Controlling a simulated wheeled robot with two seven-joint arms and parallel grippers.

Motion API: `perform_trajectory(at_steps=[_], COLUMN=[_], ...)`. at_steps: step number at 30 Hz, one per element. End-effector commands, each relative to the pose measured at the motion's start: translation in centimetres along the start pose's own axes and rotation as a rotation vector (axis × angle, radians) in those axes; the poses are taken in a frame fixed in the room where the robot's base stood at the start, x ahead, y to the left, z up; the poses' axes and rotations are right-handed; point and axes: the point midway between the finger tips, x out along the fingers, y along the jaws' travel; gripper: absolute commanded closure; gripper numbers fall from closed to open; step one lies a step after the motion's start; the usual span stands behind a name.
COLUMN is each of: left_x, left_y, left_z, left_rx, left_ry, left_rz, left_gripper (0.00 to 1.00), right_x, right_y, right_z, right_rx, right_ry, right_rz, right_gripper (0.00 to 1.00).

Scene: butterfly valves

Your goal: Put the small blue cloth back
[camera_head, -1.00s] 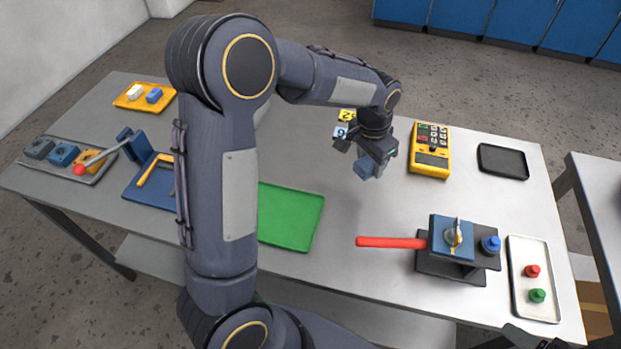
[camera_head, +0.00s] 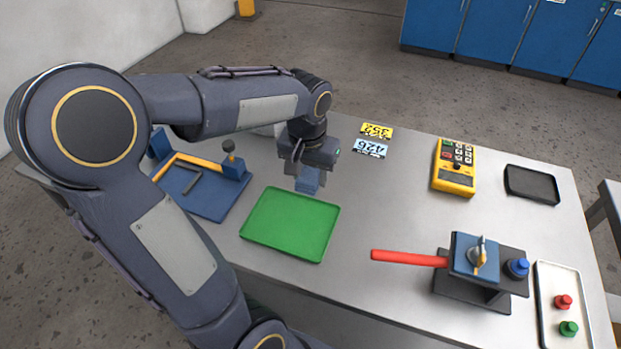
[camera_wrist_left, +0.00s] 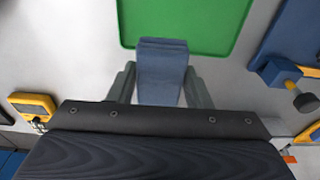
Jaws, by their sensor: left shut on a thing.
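The small blue cloth (camera_head: 307,182) is a folded grey-blue block between the fingers of my left gripper (camera_head: 306,173). The gripper is shut on it and holds it above the table, at the far edge of the green tray (camera_head: 290,223). In the left wrist view the cloth (camera_wrist_left: 161,72) sits between the two fingers, its end overlapping the green tray (camera_wrist_left: 185,25) in the picture. My right gripper is not in view.
A blue board (camera_head: 212,203) with a yellow-handled tool lies left of the green tray. A valve with a red handle (camera_head: 410,259), a yellow meter (camera_head: 455,170), a black tray (camera_head: 531,184) and a white tray (camera_head: 548,310) stand to the right. The table between is clear.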

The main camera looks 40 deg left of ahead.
Motion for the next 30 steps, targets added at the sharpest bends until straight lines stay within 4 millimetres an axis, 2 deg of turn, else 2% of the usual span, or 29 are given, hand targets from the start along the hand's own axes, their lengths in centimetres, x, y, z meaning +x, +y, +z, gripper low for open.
perform_trajectory(at_steps=[4, 9, 12, 17, 24, 30], left_x=[2.0, 5.7, 7.0, 8.0, 11.1, 11.4], left_y=[-1.4, -2.3, -2.7, -2.9, -3.1, -3.0], left_z=[-3.3, -5.2, -6.1, -6.7, -6.7, -6.6], left_rx=[-0.002, -0.001, 0.001, 0.002, 0.002, 0.002], left_ry=[-0.004, -0.005, -0.001, 0.000, -0.001, 0.002], left_rz=[-0.003, -0.001, 0.000, 0.000, 0.001, 0.001], left_gripper=[0.77, 0.77, 0.77, 0.77, 0.77, 0.77], right_x=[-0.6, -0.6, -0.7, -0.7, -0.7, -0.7], right_y=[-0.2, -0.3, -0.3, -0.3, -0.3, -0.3], right_z=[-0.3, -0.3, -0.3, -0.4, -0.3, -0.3], right_rx=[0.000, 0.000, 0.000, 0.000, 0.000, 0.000], right_ry=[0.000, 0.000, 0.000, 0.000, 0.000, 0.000], right_rz=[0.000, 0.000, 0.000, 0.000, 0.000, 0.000], right_gripper=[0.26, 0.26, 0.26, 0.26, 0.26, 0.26])
